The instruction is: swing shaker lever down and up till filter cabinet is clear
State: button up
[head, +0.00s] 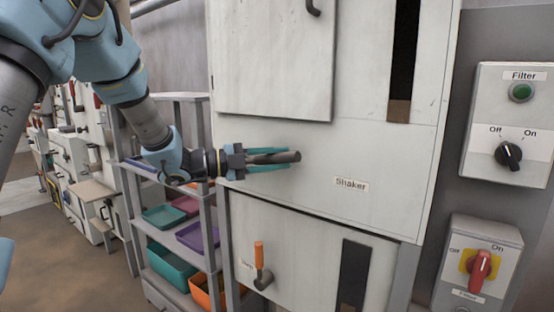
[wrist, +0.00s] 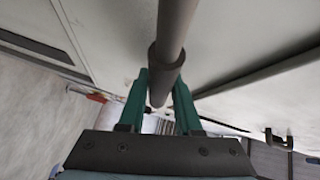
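The shaker lever (head: 288,157) is a dark grey rod on the white filter cabinet (head: 330,145), left of the "Shaker" label (head: 351,184). Its rod also shows in the wrist view (wrist: 174,30), running down between my fingers. My gripper (head: 268,158) has its teal fingers on both sides of the rod and appears closed on it; the contact is partly hidden. The cabinet's upper dark window (head: 404,50) has a brown patch at its bottom.
At right, a "Filter" box (head: 519,125) has a green button and a black Off/On knob. A red-yellow switch (head: 479,265) sits below it. An orange-handled lever (head: 259,258) is on the lower panel. A shelf with coloured trays (head: 170,263) stands at left.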

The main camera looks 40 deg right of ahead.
grip_shut()
dwell(0.9)
